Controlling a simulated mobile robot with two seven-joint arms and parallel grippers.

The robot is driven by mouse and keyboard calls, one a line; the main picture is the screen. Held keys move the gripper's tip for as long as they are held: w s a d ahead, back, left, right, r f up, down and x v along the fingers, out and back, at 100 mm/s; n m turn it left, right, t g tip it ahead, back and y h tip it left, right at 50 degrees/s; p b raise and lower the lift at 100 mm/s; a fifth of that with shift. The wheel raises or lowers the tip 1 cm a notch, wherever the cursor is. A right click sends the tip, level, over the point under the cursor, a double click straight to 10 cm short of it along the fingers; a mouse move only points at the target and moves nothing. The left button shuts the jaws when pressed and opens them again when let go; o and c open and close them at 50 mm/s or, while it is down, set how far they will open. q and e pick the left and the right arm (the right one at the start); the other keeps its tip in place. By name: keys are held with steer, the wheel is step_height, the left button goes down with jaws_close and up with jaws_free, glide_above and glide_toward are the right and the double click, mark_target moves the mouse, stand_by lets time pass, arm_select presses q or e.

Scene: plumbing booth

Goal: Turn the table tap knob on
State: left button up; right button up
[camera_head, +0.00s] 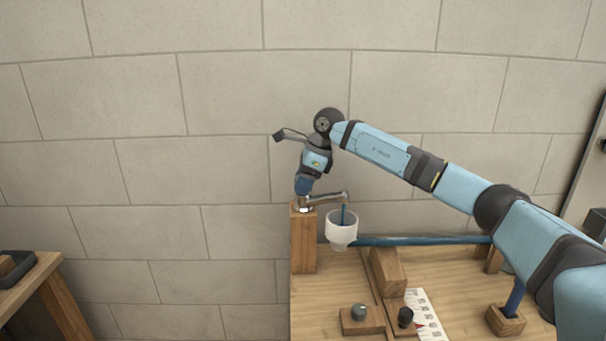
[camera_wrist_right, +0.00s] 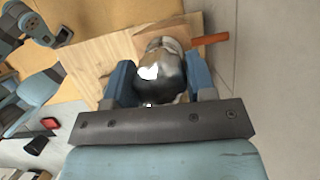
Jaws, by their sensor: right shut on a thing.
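The table tap (camera_head: 322,199) is a metal tap on top of an upright wooden post (camera_head: 304,243), with its spout pointing right. My right gripper (camera_head: 302,188) comes down onto the tap from above. In the right wrist view its two blue fingers are shut on the shiny metal knob (camera_wrist_right: 160,72), one on each side. The fingers hide most of the knob in the head view. A thin blue strip (camera_head: 343,215) runs from the spout end down to a white cup (camera_head: 341,236); it looks like water. My left gripper does not show clearly in either view.
A blue pipe (camera_head: 420,240) runs right from the cup above the wooden table (camera_head: 450,290). Wooden blocks with dark knobs (camera_head: 359,312) and a printed sheet (camera_head: 428,312) are in front. Another wooden bench (camera_head: 62,305) stands at left. A block wall is behind.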

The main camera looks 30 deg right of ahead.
steer(key=n+g+p, duration=0.1)
steer(key=n, duration=0.1)
steer(key=n+g, duration=0.1)
steer(key=n, duration=0.2)
steer(key=shift+r+n+y+p, duration=0.1)
steer(key=shift+n+y+p, duration=0.2)
steer(key=shift+y+p, duration=0.1)
stand_by(0.3)
steer(key=o, duration=0.9)
steer(key=v, duration=1.3)
steer(key=shift+w+r+p, duration=0.1)
steer(key=shift+r+p, duration=0.3)
